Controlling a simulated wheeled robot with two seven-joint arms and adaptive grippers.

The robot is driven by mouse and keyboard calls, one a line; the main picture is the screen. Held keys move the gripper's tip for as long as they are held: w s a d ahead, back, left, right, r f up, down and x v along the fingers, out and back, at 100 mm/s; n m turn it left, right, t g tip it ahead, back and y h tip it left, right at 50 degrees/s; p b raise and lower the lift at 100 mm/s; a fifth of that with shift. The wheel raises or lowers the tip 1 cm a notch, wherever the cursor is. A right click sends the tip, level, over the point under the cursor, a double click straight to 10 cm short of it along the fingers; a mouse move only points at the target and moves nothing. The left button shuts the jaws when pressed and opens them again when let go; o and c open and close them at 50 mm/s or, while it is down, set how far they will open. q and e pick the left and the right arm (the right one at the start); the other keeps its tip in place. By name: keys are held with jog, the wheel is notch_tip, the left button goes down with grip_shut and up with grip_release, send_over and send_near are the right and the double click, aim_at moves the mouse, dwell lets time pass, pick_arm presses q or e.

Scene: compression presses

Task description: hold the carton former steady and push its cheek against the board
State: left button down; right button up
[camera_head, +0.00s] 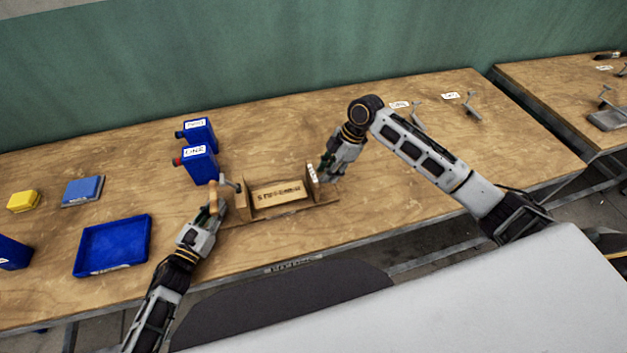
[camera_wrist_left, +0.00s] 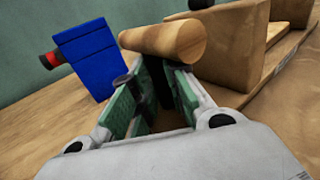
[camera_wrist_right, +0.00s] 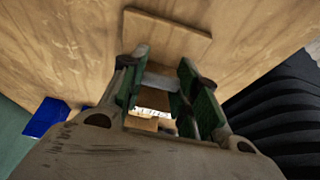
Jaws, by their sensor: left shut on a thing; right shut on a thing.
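The wooden carton former (camera_head: 325,201) stands near the table's front edge, with a lettered board (camera_head: 278,194) between two upright cheeks. The left cheek (camera_head: 243,203) has a round wooden handle (camera_wrist_left: 165,42) on its outer side. My left gripper (camera_head: 212,208) is shut on this handle; the fingers come up from below it in the left wrist view. My right gripper (camera_head: 329,172) is at the former's right end, beside the upright with a white label (camera_head: 312,173).
Two blue labelled containers (camera_head: 200,165) stand behind and left of the former. Metal levers (camera_head: 472,103) stand at the back right.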

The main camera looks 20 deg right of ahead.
pick_arm(q)
jog(key=shift+d, duration=0.1)
pick_arm(e)
jog(key=shift+a, duration=1.3)
jog(key=o, duration=1.2)
jog(key=shift+d+r, duration=0.15)
jog(key=shift+d+r, duration=0.2)
jog(key=shift+r, duration=0.3)
jog(key=v, duration=1)
jog(key=shift+d+r, duration=0.15)
jog(key=shift+r, duration=0.1)
pick_arm(q)
jog(key=c, duration=1.3)
grip_release()
jog(key=shift+c, duration=0.2)
